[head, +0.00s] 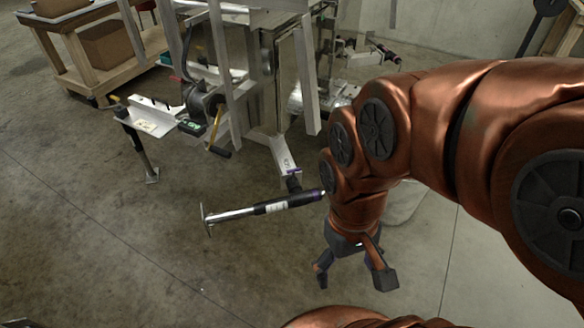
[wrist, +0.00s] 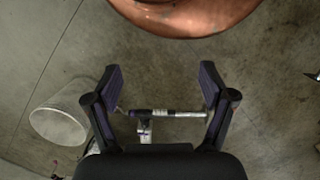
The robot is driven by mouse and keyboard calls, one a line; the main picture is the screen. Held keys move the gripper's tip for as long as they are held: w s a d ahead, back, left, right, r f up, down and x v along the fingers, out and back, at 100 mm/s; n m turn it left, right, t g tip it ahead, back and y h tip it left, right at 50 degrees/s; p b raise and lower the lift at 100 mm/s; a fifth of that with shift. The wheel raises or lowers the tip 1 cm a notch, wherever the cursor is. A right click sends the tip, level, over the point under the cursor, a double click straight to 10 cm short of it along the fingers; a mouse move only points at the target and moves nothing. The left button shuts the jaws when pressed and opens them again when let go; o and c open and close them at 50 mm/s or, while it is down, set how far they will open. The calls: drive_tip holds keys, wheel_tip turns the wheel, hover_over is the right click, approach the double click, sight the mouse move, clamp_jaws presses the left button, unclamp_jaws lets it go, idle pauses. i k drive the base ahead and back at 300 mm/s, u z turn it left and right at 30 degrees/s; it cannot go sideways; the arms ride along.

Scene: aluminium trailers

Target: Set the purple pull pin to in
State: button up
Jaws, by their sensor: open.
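A trailer jack (head: 262,207) lies level at the end of the trailer tongue (head: 284,152), with a chrome tube and foot plate at left and a black body. Purple shows at its right end (head: 308,197), and a small purple spot shows at the tongue bracket (head: 294,172). I cannot tell which is the pull pin or its setting. My gripper (head: 352,273) is open and empty, to the right of and nearer than the jack. In the wrist view the jack (wrist: 165,113) appears between the open fingers (wrist: 160,82), apparently below them and apart from them.
A pale cylinder (wrist: 57,125) stands on the floor at left in the wrist view. The aluminium trailer frame (head: 308,80) rises behind the tongue. A wooden cart (head: 92,70) with a box stands at far left. The floor around the jack's left end is clear.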

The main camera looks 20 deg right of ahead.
sight(297, 170)
drive_tip(key=u, duration=0.05)
drive_tip(key=k, duration=0.45)
drive_tip(key=z, duration=0.35)
drive_tip(key=i, duration=0.7)
drive_tip(key=u, duration=0.7)
drive_tip(key=i, duration=0.5)
drive_tip(key=u, duration=0.45)
